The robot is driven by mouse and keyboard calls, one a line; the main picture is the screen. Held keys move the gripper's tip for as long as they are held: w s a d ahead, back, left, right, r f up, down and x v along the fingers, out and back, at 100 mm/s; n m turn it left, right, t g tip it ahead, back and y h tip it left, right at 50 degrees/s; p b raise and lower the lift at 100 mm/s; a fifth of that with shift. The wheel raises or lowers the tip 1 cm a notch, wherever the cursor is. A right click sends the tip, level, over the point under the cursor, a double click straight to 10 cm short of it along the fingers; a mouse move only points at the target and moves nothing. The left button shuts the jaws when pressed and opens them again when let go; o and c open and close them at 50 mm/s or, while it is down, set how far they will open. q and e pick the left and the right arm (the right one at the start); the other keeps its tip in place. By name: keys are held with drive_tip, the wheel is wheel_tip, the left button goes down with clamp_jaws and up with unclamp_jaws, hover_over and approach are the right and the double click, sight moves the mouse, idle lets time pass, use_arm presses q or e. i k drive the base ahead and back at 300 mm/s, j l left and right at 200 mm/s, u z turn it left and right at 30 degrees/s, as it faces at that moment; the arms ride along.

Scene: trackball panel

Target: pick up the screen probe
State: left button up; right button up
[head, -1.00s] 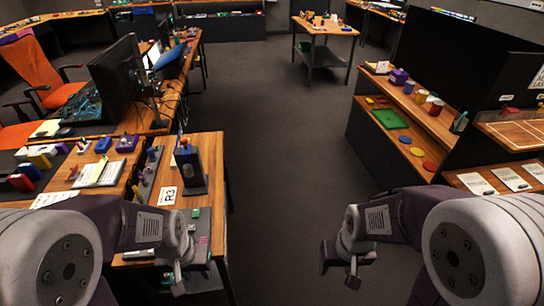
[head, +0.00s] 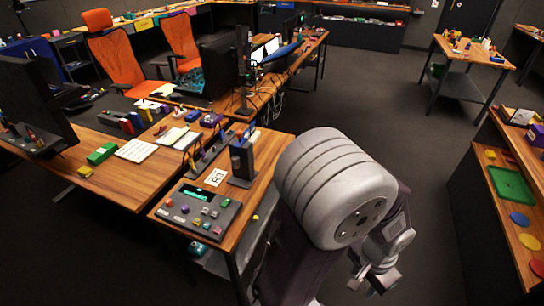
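The trackball panel (head: 200,210), a grey console with a green display and coloured buttons, lies on the near end of the wooden desk. Behind it stands a dark upright block (head: 242,160) with a blue part at its top. I cannot make out for certain which thing is the screen probe. My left gripper (head: 371,284) hangs over the floor to the right of the desk, apart from the panel. Its two fingers look apart with nothing between them. My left arm covers part of the desk's right side. My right gripper is out of view.
A white card marked R3 (head: 215,177) lies between panel and block. A shelf unit with a green tray (head: 511,186) stands at right. Floor between is clear.

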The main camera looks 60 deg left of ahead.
sight(236, 159)
drive_tip(key=i+j+u, duration=0.25)
drive_tip(key=i+u, duration=0.7)
drive_tip(key=i+l+u, duration=0.1)
drive_tip(key=i+u, duration=0.6)
drive_tip(key=u, duration=0.25)
drive_tip(key=i+u, duration=0.25)
drive_tip(key=u, duration=0.2)
drive_tip(key=i+l+u, duration=0.15)
drive_tip(key=u, duration=0.35)
drive_tip(key=i+l+u, duration=0.2)
drive_tip(key=u, duration=0.25)
drive_tip(key=i+l+u, duration=0.1)
drive_tip(key=l+u, duration=0.15)
drive_tip(key=u, duration=0.2)
